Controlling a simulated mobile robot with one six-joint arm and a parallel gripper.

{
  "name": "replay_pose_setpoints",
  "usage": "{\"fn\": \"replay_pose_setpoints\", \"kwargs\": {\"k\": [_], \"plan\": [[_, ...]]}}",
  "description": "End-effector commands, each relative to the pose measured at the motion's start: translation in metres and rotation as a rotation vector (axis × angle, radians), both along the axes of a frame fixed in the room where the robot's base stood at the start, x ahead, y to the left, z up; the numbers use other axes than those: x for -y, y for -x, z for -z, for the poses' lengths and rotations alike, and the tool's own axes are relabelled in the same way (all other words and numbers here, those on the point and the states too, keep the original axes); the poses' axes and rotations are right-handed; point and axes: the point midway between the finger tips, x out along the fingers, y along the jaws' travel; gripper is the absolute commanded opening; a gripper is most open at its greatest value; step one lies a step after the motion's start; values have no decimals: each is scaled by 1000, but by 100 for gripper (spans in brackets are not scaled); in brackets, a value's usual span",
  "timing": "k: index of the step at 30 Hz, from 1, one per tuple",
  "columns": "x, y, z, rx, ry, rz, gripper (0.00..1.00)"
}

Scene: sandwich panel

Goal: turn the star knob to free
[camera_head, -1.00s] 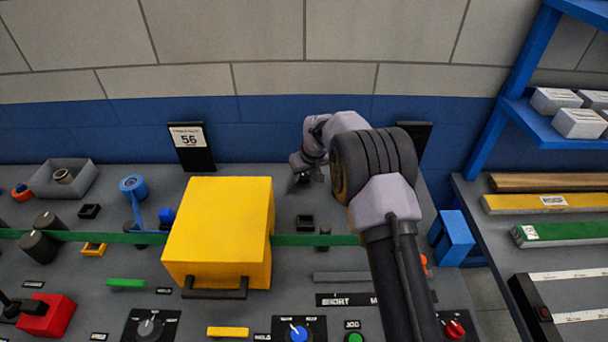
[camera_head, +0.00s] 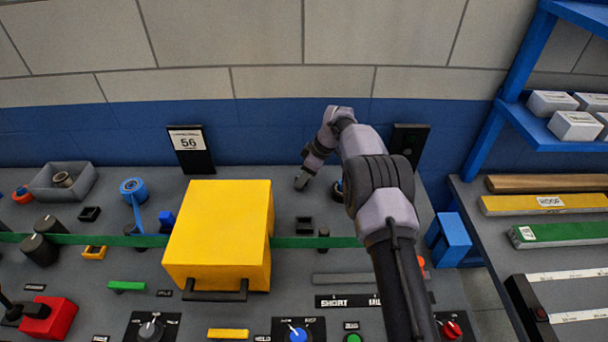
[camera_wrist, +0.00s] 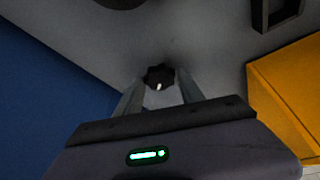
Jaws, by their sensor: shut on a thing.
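The star knob (camera_wrist: 158,74) is small, dark and lobed, with a pale mark on its near edge. In the wrist view it sits between the tips of my gripper (camera_wrist: 160,88), whose two grey fingers are shut on it. In the head view my gripper (camera_head: 301,183) reaches down to the back of the grey panel (camera_head: 240,315), left of my arm. The knob cannot be made out there, as my gripper covers it. The labels around the knob are not readable.
A yellow box (camera_head: 220,230) stands left of my gripper, with a green strip (camera_head: 295,242) running past it. A small black square holder (camera_head: 304,225) is just in front. A dark sign marked 56 (camera_head: 190,148) stands at the back left. A blue block (camera_head: 450,238) is right.

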Motion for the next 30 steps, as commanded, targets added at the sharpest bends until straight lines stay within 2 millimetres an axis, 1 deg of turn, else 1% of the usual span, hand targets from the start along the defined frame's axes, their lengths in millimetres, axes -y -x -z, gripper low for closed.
{"fn": "replay_pose_setpoints", "kwargs": {"k": [10,25,26,28,29,30], "plan": [[1,-1,0,0,1,-109,5],[1,-1,0,0,0,-123,5],[1,-1,0,0,0,-123,49],[1,-1,0,0,0,-123,63],[1,-1,0,0,1,-123,66],[1,-1,0,0,0,-123,66]]}}
